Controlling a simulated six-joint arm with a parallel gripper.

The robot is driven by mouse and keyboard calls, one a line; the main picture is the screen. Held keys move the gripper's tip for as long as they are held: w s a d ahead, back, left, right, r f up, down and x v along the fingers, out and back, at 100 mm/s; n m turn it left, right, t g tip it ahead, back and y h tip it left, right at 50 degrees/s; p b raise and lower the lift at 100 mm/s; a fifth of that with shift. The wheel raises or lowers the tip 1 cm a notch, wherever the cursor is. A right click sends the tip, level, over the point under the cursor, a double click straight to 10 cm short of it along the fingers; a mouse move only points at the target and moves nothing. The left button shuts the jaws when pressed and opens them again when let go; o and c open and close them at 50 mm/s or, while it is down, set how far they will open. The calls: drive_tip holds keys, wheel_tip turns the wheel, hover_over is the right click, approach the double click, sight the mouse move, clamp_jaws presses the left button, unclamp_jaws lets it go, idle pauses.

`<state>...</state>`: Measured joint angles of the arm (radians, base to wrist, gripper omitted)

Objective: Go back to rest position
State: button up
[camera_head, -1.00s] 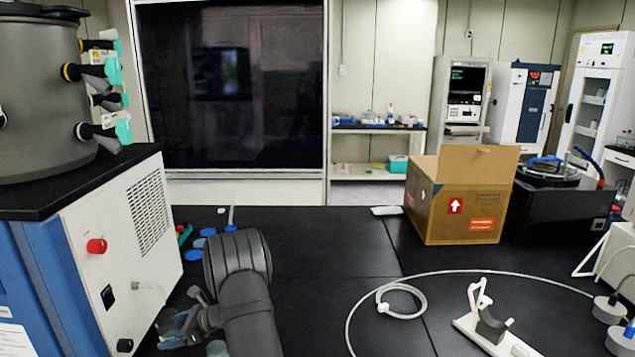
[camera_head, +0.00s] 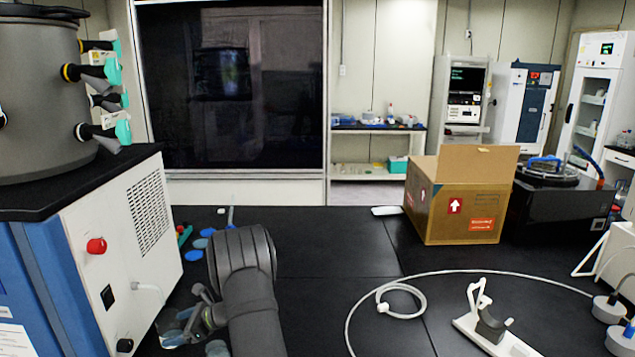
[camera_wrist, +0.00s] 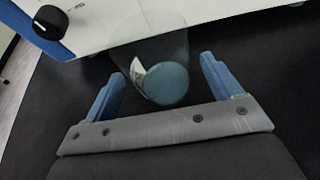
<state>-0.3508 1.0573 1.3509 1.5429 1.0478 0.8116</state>
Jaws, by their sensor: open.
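My gripper (camera_wrist: 165,82) is open in the wrist view, with its two blue fingers spread apart. A clear flask-like vessel with a teal round end (camera_wrist: 168,85) and a small white label shows between and beyond the fingers. I cannot tell whether the fingers touch it. In the head view my arm reaches in from the bottom, and my gripper (camera_head: 188,322) is low beside the freeze dryer (camera_head: 110,255), partly hidden by my own wrist. Glassy, teal-ended ware shows close to the gripper there.
The freeze dryer's white side panel stands just left of my gripper. Blue caps (camera_head: 195,254) lie behind my arm. A cardboard box (camera_head: 465,205), a white cable (camera_head: 405,290) and a white stand (camera_head: 490,330) are to the right.

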drive_tip(key=x, duration=0.2)
drive_tip(key=shift+a, duration=0.4)
wheel_tip(320, 180, up, 7)
drive_tip(key=f+g, duration=0.1)
drive_tip(key=f+n, duration=0.1)
drive_tip(key=f, duration=0.1)
drive_tip(key=f+n+g, duration=0.1)
drive_tip(key=f, duration=0.1)
drive_tip(key=shift+w+d+g, duration=0.2)
drive_tip(key=shift+d+g, duration=0.1)
drive_tip(key=shift+d, duration=0.05)
drive_tip(key=shift+w+d+m+t, duration=0.15)
drive_tip(key=shift+d+t, duration=0.1)
drive_tip(key=shift+d, duration=0.25)
drive_tip(key=shift+w+d+m+t, duration=0.15)
drive_tip(key=shift+d+t, duration=0.1)
drive_tip(key=shift+d, duration=0.2)
drive_tip(key=shift+w+d+r, duration=0.15)
drive_tip(key=shift+w+d, duration=0.05)
drive_tip(key=shift+d, duration=0.1)
